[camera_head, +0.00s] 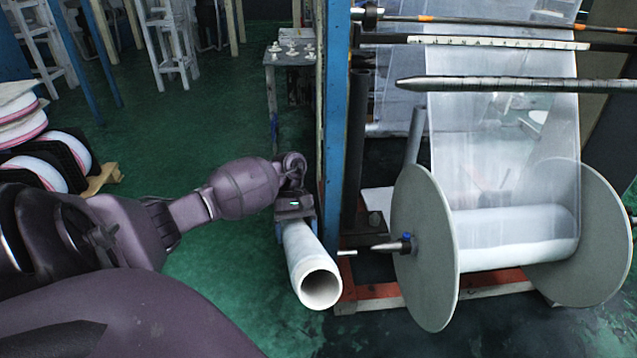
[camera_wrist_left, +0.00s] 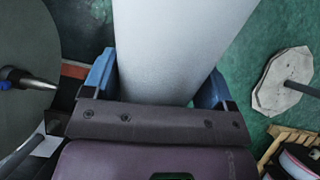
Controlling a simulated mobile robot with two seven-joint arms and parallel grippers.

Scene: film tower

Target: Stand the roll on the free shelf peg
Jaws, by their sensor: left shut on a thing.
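The roll (camera_head: 308,258) is a white hollow tube. In the head view it hangs at a slant below my left gripper (camera_head: 294,209), with its open end facing the camera. In the left wrist view the roll (camera_wrist_left: 182,45) lies between the two blue fingers of my left gripper (camera_wrist_left: 158,88), which is shut on it. Its far end runs out of the top of that view. I cannot make out a free shelf peg for certain. A pale, many-sided plate with a grey rod (camera_wrist_left: 296,90) shows at the right of the wrist view. My right gripper is not in view.
A blue post (camera_head: 333,110) stands close beside the roll. To the right, a machine carries film on a spool between large grey discs (camera_head: 425,250), with a spindle (camera_head: 384,246) sticking out towards the roll. White rolls (camera_head: 35,170) lie at the left. Green floor (camera_head: 215,285) is clear below.

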